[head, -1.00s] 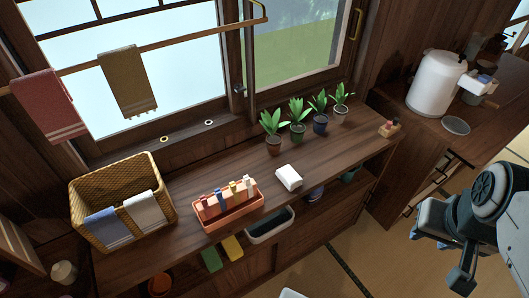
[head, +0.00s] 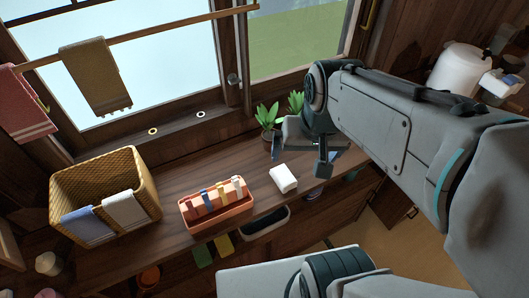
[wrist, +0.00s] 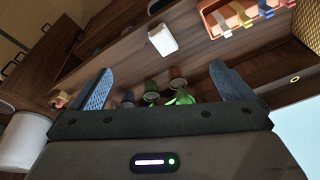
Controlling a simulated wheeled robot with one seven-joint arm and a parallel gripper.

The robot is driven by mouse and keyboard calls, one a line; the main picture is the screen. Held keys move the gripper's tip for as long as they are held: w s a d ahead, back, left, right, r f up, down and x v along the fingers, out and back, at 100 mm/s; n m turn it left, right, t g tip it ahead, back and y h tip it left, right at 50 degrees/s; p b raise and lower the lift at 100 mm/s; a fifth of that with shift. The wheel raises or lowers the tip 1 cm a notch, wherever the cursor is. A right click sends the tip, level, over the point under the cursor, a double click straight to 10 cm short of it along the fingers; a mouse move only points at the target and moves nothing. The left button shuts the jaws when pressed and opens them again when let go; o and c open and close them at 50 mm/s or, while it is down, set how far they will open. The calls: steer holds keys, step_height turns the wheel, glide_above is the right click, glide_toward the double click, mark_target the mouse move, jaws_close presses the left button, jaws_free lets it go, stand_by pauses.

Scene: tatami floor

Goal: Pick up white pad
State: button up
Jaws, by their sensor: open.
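The white pad (head: 283,178) lies flat on the wooden counter, right of the orange tray. It also shows in the wrist view (wrist: 162,39), near the top, beyond my fingertips. My gripper (head: 300,155) hangs above the counter, just behind and to the right of the pad in the head view. In the wrist view my gripper (wrist: 165,82) has its two blue fingers wide apart with nothing between them at their tips. The gripper is apart from the pad.
An orange tray (head: 219,222) with several clipped items stands left of the pad. A wicker basket (head: 135,165) with cloths is further left. Potted plants (head: 268,118) stand by the window behind my gripper, partly hidden by my arm. The counter between pad and tray is clear.

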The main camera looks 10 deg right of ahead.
steer(key=w+f+m+g+y+b, duration=0.1)
steer(key=w+f+m+g+b, duration=0.1)
steer(key=w+f+m, duration=0.5)
steer(key=m+g, duration=0.1)
steer(key=m, duration=0.5)
glide_toward(284, 174)
steer(key=f, duration=0.4)
steer(key=shift+w+a+f+b, duration=0.1)
steer(key=shift+a+f+b, duration=0.1)
steer(key=shift+b, duration=0.2)
steer(key=shift+s+a+f, duration=0.1)
steer(key=shift+a+f, duration=0.1)
steer(key=shift+f, duration=1.25)
steer(key=shift+s+a+f, duration=0.15)
steer(key=shift+f, duration=1.25)
steer(key=c, duration=0.9)
